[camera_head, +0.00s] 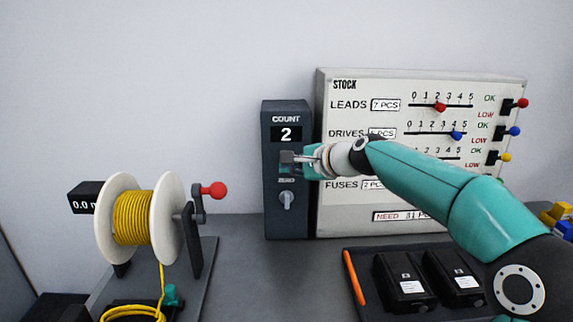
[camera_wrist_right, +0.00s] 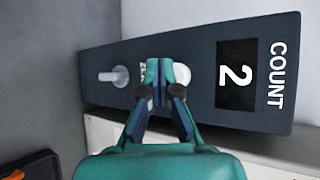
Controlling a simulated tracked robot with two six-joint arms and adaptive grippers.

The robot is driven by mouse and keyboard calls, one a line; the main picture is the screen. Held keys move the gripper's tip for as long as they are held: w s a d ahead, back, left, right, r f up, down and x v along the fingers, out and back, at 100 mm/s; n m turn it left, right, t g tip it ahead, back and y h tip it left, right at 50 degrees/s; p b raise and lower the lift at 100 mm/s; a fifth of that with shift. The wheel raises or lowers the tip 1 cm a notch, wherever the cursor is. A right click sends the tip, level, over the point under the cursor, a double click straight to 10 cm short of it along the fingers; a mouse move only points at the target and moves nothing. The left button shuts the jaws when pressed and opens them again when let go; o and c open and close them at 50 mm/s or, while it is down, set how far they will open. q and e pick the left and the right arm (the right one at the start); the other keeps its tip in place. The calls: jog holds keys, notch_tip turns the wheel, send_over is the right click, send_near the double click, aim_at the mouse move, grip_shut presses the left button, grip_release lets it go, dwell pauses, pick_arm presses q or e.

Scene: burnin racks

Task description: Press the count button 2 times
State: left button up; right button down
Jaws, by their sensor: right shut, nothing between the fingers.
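The dark grey counter box (camera_head: 272,214) stands against the wall, left of the stock board. Its display (camera_head: 286,134) reads 2 under the word COUNT; the display also shows sideways in the right wrist view (camera_wrist_right: 236,75). A pale round button (camera_wrist_right: 182,74) shows in the right wrist view, partly hidden behind my fingertips. A zero knob (camera_head: 286,200) sits lower on the box. My right gripper (camera_head: 288,157) is shut and empty, with its tips in front of the button; I cannot tell whether they touch it. My left gripper is not in view.
The stock board (camera_head: 420,84) with coloured sliders and switches stands behind my right arm. A yellow wire spool (camera_head: 133,217) with a red-knobbed crank is at the left. A dark tray (camera_head: 365,310) with black boxes and an orange pen (camera_head: 354,277) lies in front right.

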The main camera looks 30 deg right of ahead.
dwell(0.3)
jog(key=shift+s+a+b, duration=0.15)
jog(key=shift+s+a, duration=0.3)
jog(key=shift+s, duration=0.3)
jog(key=shift+s+a+b, duration=0.1)
jog(key=shift+s+a, duration=0.35)
jog(key=shift+s, duration=0.25)
jog(key=shift+s+a+b, duration=0.15)
jog(key=shift+s+a, duration=0.3)
jog(key=shift+s, duration=0.3)
